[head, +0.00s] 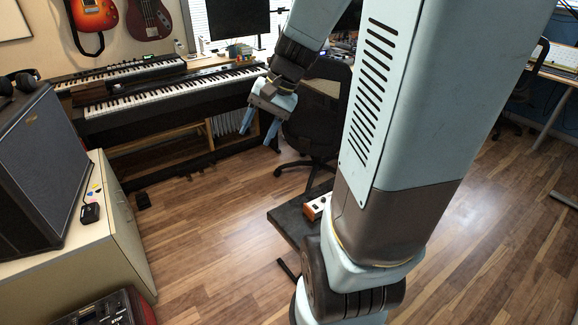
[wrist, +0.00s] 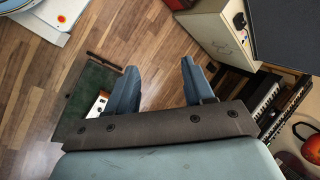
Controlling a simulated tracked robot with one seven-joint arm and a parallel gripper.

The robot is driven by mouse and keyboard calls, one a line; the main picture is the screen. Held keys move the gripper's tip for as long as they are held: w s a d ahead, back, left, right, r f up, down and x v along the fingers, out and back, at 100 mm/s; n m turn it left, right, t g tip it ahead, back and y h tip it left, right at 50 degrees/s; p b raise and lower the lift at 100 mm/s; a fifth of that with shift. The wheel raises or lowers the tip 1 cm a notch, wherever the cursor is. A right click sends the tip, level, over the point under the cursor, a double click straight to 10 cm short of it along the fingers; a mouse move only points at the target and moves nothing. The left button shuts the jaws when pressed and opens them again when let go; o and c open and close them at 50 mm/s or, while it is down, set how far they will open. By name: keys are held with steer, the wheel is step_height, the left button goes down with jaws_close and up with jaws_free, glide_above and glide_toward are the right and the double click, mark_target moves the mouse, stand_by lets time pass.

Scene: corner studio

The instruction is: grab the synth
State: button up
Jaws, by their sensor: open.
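A small white device with orange on it, which looks like the synth (head: 317,207), lies on a low dark table (head: 286,216). My arm hides part of the table in the head view. In the wrist view the synth (wrist: 97,104) shows at the left, partly covered by my left finger, on the table's green-dark top (wrist: 88,88). My gripper (head: 259,138) is open and empty, pointing down in mid-air in front of the piano, behind and left of the table in the head view. Its two fingers (wrist: 159,68) are spread apart in the wrist view, with bare floor between them.
A black piano (head: 170,95) with a second keyboard (head: 120,72) stands at the back left. An office chair (head: 318,125) is behind the table. A speaker (head: 40,165) sits on a pale cabinet (head: 125,225) at the left. Wooden floor is clear between cabinet and table.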

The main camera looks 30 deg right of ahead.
steer(key=w+d+f+m+t+y, duration=0.1)
steer(key=w+d+f+m+t, duration=0.1)
steer(key=w+d+f+m, duration=0.35)
steer(key=w+d+f+m+t+y, duration=0.2)
steer(key=d+f+m, duration=0.2)
steer(key=d+f, duration=0.35)
steer(key=w+d+f+m+t+y, duration=0.1)
steer(key=w+d+f+m+t, duration=0.2)
steer(key=d+f+m, duration=0.4)
steer(key=s+d+f+m+t+h, duration=0.1)
steer(key=d+f+m+t+h, duration=0.1)
steer(key=d+f, duration=0.4)
steer(key=s+d+f+m+t+h, duration=0.1)
steer(key=s+d+f+m+t, duration=0.15)
steer(key=f, duration=0.55)
steer(key=m+h, duration=0.6)
steer(key=m, duration=0.2)
glide_toward(325, 200)
steer(key=x, duration=0.3)
steer(key=shift+s+d+f, duration=0.1)
steer(key=shift+d+f, duration=0.1)
steer(key=shift+d, duration=0.1)
steer(key=shift+a+r+x, duration=0.15)
steer(key=shift+x, duration=1.2)
steer(key=shift+a+r+x, duration=0.1)
steer(key=shift+r+x, duration=0.05)
steer(key=shift+x, duration=1.2)
steer(key=shift+c, duration=0.4)
jaws_close()
